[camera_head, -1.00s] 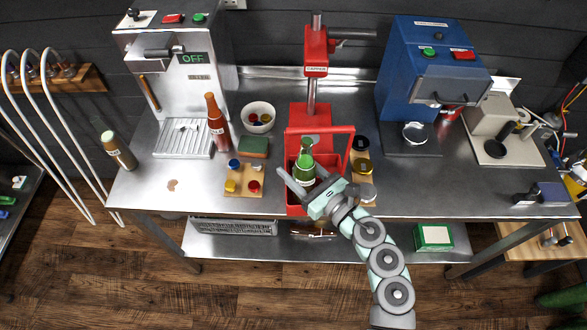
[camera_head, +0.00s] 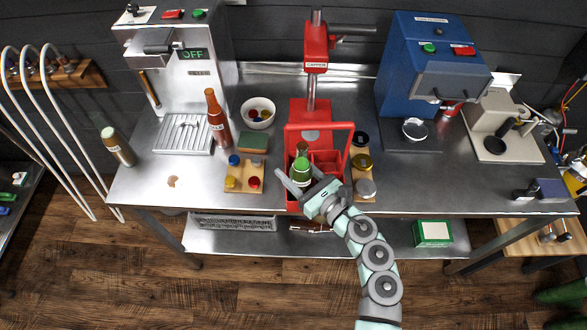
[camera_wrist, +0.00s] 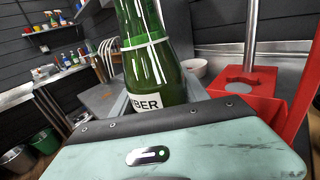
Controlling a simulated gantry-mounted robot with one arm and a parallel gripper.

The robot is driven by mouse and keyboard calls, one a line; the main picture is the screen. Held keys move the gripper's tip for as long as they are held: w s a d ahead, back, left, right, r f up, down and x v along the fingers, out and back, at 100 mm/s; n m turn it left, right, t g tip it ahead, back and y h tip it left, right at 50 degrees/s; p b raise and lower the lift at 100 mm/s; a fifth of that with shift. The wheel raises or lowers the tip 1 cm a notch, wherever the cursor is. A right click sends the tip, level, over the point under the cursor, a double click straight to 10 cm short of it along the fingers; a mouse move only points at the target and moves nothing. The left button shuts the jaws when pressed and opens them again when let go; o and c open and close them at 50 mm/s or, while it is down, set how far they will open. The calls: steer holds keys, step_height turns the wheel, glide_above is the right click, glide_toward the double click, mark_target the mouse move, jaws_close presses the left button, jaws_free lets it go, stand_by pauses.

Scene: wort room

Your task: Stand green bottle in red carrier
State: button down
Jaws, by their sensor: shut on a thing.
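The green bottle (camera_head: 300,171) is upright or slightly tilted, over the left part of the red carrier (camera_head: 325,157). My gripper (camera_head: 303,186) is shut on it from the front. In the wrist view the green bottle (camera_wrist: 155,65) stands close in front of my gripper, with part of a white label showing. Its base is hidden behind my gripper, so I cannot tell whether it is inside a compartment or above it. The carrier has dividers and a raised red handle.
A red capper (camera_head: 316,60) stands behind the carrier. Left of it are a block with coloured caps (camera_head: 243,188) and a brown-red bottle (camera_head: 217,118). A board with jars (camera_head: 362,162) is close on the right. Another brown bottle (camera_head: 118,147) stands far left.

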steer(key=shift+f+b, duration=0.35)
steer(key=shift+b, duration=0.3)
steer(key=c, duration=0.6)
jaws_free()
steer(key=shift+o, duration=0.2)
steer(key=shift+r, duration=0.1)
steer(key=r+p, duration=0.1)
steer(key=p, duration=0.1)
steer(key=b, duration=0.2)
glide_toward(309, 184)
steer(key=x, duration=0.5)
steer(key=shift+d+f, duration=0.1)
steer(key=shift+s+d, duration=0.3)
steer(key=shift+s, duration=0.05)
